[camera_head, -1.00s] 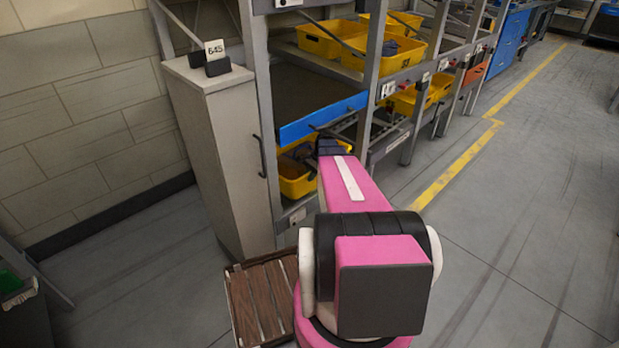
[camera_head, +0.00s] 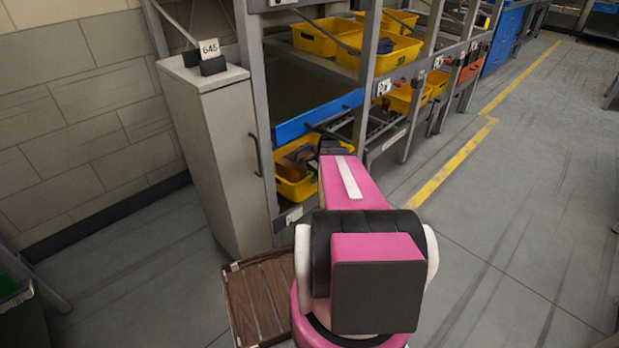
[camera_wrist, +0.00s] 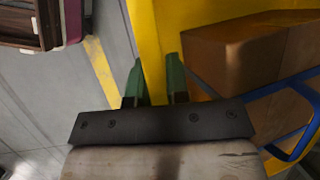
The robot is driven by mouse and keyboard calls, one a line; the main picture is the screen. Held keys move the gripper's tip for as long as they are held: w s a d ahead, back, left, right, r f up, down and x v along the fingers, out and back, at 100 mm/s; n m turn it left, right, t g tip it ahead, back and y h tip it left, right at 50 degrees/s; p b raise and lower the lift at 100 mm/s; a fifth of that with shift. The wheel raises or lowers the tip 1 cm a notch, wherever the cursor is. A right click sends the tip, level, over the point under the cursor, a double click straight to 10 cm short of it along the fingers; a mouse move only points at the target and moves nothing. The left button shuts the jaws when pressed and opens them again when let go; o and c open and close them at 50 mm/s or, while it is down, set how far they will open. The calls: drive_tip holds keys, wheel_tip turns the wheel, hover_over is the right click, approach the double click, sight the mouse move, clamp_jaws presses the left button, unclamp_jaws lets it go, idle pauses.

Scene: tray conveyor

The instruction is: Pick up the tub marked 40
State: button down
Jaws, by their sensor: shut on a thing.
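A yellow tub (camera_head: 296,190) is low in the rack, below the blue-edged shelf, at the end of my arm in the head view. No number on it is readable. In the wrist view its yellow wall (camera_wrist: 146,38) runs between the green fingers of my gripper (camera_wrist: 155,78), which is shut on it. Brown boxes (camera_wrist: 235,50) and a blue looped thing (camera_wrist: 292,140) are on the inner side of that wall. In the head view my arm hides the fingertips and part of the tub.
A grey cabinet (camera_head: 215,150) with a card marked 645 (camera_head: 209,48) stands left of the rack. Other yellow tubs (camera_head: 325,38) are on the upper shelf. A brown slatted crate (camera_head: 258,300) is beside my base. The floor at right is open.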

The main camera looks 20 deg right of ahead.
drive_tip(key=s+d, duration=0.5)
drive_tip(key=s, duration=0.7)
drive_tip(key=shift+r, duration=0.45)
idle(0.9)
drive_tip(key=shift+s, duration=0.1)
drive_tip(key=shift+r, duration=0.1)
